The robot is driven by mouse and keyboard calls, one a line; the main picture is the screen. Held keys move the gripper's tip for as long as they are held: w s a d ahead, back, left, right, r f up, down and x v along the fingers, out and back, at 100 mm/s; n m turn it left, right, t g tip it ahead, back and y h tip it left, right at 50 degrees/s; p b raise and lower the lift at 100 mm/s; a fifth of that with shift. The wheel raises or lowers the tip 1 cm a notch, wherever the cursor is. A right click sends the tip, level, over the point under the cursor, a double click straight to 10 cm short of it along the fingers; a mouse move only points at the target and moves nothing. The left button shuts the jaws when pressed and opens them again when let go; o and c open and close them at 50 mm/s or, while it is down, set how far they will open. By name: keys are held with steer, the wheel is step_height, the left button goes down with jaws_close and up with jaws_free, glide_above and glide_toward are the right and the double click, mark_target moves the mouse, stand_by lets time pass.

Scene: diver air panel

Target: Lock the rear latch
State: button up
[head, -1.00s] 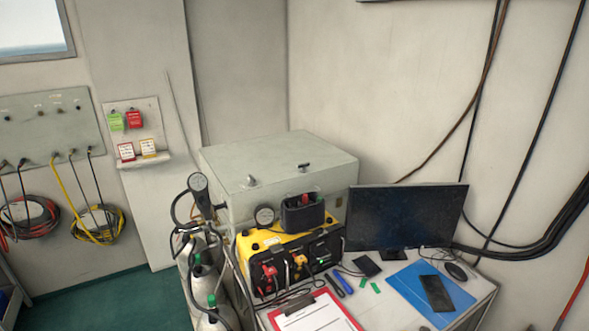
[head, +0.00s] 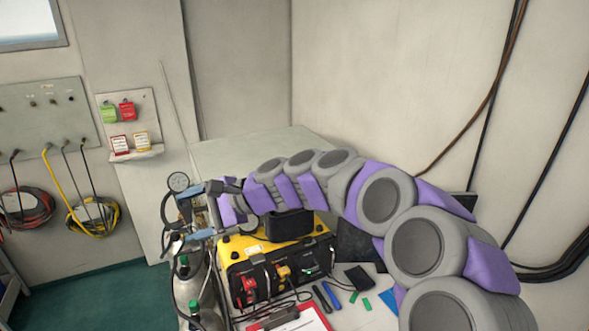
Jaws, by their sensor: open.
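The yellow-and-black air panel (head: 247,247) stands on the desk with red and yellow handles on its front. I cannot pick out its rear latch; the back of the panel is largely behind my arm. A black open-topped holder (head: 290,226) sits on the panel. My arm reaches in from the lower right, over the desk and panel. My gripper (head: 196,212) is open, at the panel's left rear, just right of a round gauge (head: 178,182) above the gas cylinders. Whether it touches anything there is unclear.
The large grey cabinet (head: 235,152) behind is partly hidden by my arm. Gas cylinders (head: 190,285) with hoses crowd the left side. A red clipboard (head: 320,314), tools and a phone (head: 360,278) lie on the desk. Green and red padlocks (head: 127,110) hang on the wall.

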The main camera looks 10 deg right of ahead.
steer(key=w+d+f+m+t, duration=0.2)
steer(key=w+d+m+t, duration=0.3)
steer(key=w, duration=0.6)
steer(key=w+d+f+m+t, duration=0.25)
steer(key=w+d+m, duration=0.4)
steer(key=w, duration=0.55)
steer(key=w+d+f+m+t+h, duration=0.4)
steer(key=w+d+m, duration=0.15)
steer(key=d, duration=0.45)
steer(key=w+d+f+m+t+h, duration=0.35)
steer(key=w+d+m, duration=0.2)
steer(key=d, duration=0.35)
steer(key=x, duration=0.5)
steer(key=shift+w+a+f, duration=0.15)
steer(key=shift+w, duration=0.15)
steer(key=shift+w+a, duration=0.15)
steer(key=shift+w, duration=0.05)
steer(key=shift+w+a+f, duration=0.1)
steer(key=shift+w+a, duration=0.2)
steer(key=shift+a, duration=0.4)
steer(key=shift+d, duration=0.35)
steer(key=shift+c, duration=0.4)
steer(key=c, duration=0.3)
steer(key=shift+a, duration=0.15)
steer(key=c, duration=0.7)
steer(key=shift+o, duration=0.2)
